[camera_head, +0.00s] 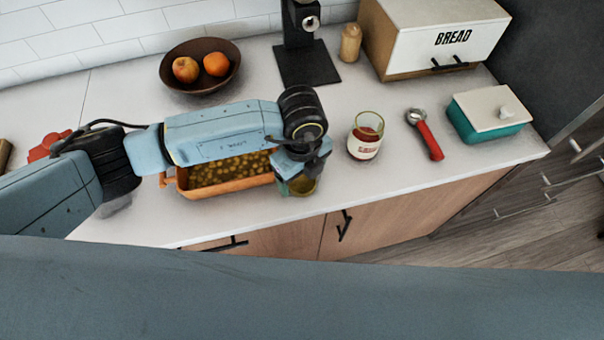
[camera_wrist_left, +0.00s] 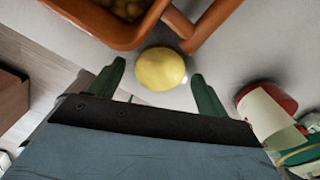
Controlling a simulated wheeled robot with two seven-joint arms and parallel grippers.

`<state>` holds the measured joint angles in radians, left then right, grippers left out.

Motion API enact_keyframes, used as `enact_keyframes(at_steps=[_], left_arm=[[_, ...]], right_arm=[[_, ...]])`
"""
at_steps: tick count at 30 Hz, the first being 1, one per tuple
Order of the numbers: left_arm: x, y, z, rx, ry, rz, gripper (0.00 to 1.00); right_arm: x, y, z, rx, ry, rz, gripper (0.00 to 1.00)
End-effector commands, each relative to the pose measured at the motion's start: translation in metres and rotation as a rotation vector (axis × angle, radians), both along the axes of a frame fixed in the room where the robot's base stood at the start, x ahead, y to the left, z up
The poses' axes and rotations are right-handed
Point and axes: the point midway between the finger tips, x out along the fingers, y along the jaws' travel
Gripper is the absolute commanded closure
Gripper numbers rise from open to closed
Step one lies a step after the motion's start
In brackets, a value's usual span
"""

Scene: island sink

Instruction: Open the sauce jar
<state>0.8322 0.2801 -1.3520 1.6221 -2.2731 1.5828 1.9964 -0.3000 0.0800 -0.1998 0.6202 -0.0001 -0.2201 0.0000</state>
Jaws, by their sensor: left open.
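The sauce jar (camera_head: 365,137) stands upright on the counter, right of my left gripper. It is clear glass with red sauce and a pale label, and its top looks uncovered. It also shows at the right of the left wrist view (camera_wrist_left: 268,108). A round yellow lid (camera_wrist_left: 160,68) lies between my left gripper's fingers, apparently on the counter, with a gap on both sides. In the head view the lid (camera_head: 303,187) is partly hidden by the gripper. My left gripper (camera_head: 298,183) is open and points down, beside the orange dish. My right gripper is not in view.
An orange baking dish (camera_head: 180,189) of food is just left of my left gripper, its handle close to the lid. A fruit bowl (camera_head: 200,84) is behind. The counter's front edge is near.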

Motion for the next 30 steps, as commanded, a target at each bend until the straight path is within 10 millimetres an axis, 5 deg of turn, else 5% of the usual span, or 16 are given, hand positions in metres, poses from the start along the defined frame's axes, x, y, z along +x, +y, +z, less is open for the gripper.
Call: enact_keyframes(at_steps=[15,30], left_arm=[[0.001,0.000,0.100,0.000,-0.004,-0.001,0.23],[0.000,0.000,0.112,0.001,-0.001,-0.001,0.23]], right_arm=[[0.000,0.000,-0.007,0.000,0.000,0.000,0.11],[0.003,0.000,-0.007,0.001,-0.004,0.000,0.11]])
